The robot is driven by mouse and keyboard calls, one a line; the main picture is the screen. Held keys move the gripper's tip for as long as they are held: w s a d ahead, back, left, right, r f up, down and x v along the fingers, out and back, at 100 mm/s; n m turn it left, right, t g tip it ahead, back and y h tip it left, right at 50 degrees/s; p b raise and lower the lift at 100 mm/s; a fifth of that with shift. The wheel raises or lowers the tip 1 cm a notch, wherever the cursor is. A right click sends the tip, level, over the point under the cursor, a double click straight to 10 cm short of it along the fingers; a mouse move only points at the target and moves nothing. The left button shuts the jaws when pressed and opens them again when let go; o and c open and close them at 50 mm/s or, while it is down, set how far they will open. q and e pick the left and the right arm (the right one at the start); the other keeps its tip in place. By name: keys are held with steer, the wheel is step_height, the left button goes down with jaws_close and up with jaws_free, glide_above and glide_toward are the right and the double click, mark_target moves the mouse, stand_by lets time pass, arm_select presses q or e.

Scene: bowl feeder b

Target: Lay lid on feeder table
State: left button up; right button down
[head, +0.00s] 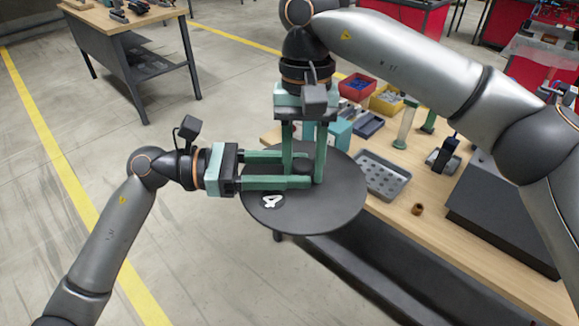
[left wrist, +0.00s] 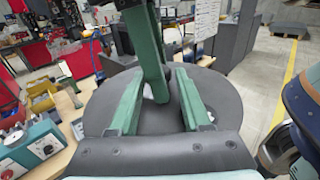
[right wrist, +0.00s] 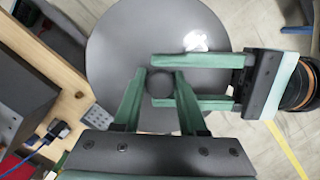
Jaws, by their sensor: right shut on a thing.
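The lid (head: 340,208) is a dark grey round disc with a white "4" and a central knob (right wrist: 160,84). My right gripper (head: 304,178) comes down from above and is shut on the knob. The lid is held roughly level at the left end of the wooden feeder table (head: 470,240), partly beyond its edge. My left gripper (head: 311,169) reaches in from the left over the lid, its fingers spread on either side of the knob. The left wrist view shows these fingers apart, with a right finger between them. The lid also shows in the left wrist view (left wrist: 222,100).
On the table are a grey perforated tray (head: 384,176), red (head: 357,86) and yellow (head: 386,100) bins, a small brown ring (head: 417,209) and a dark sloped block (head: 505,225). Another workbench (head: 125,22) stands at upper left.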

arm_select(q)
steer(key=shift+s, duration=0.15)
jaws_close()
arm_select(e)
steer(key=shift+w, duration=0.15)
steer(key=c, duration=0.8)
jaws_free()
steer(key=shift+c, duration=0.2)
steer(key=o, duration=0.5)
steer(key=shift+c, duration=0.2)
